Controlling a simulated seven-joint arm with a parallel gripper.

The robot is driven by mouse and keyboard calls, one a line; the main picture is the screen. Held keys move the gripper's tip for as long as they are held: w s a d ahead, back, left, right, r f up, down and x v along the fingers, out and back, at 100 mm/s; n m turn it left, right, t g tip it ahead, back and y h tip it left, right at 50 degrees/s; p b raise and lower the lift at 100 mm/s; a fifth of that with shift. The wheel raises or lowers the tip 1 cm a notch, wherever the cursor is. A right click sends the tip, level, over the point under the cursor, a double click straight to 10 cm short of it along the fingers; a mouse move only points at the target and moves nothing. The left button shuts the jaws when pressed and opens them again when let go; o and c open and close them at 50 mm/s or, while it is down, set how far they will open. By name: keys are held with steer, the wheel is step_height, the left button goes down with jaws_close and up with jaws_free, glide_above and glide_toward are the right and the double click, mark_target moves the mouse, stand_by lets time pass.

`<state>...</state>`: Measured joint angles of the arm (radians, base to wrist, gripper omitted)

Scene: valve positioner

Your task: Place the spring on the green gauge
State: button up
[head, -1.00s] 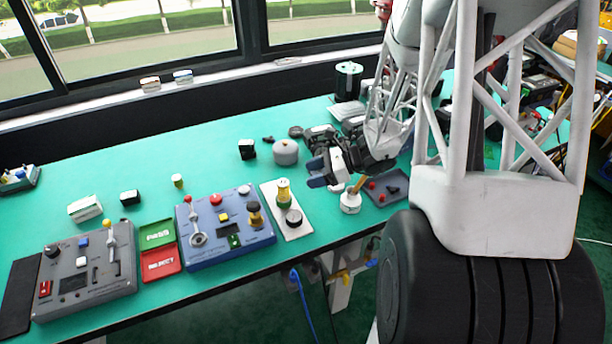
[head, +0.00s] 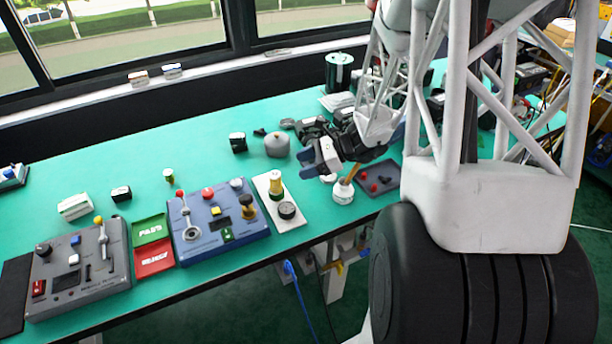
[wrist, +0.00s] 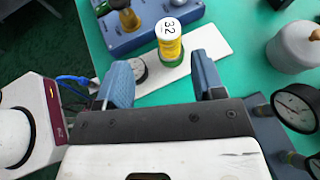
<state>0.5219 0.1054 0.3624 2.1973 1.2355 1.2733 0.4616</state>
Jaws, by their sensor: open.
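A yellow cylinder (wrist: 170,48), which I take to be the spring, stands upright on a white plate (wrist: 206,46). It has a white top marked 32 and a green ring at its foot (wrist: 173,61). I cannot tell whether that green foot is the green gauge. The yellow cylinder also shows in the head view (head: 275,185). A black-rimmed dial (wrist: 138,68) lies beside it, partly behind a finger. My gripper (wrist: 162,82) is open and empty. The cylinder appears between its blue fingers, beyond the tips. In the head view my gripper (head: 317,160) is right of the plate.
A blue control panel (head: 215,228) with levers and knobs is left of the plate. A grey domed object (head: 277,146) stands behind. A white round holder (head: 343,193) is close to my gripper at the front edge. Gauges (wrist: 294,108) sit right of my fingers in the wrist view.

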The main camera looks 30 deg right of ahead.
steer(key=s+a+r+n+g+h, duration=0.1)
steer(key=s+a+r+n+h, duration=0.5)
steer(key=s+r+n, duration=0.4)
steer(key=s+a+r+n+g+h, duration=0.1)
steer(key=s+a+r+n+h, duration=0.5)
steer(key=s+r+n, duration=0.4)
steer(key=s+n, duration=0.1)
steer(key=s, duration=0.4)
steer(key=shift+a+r+n+h, duration=0.25)
steer(key=shift+n+h, duration=0.05)
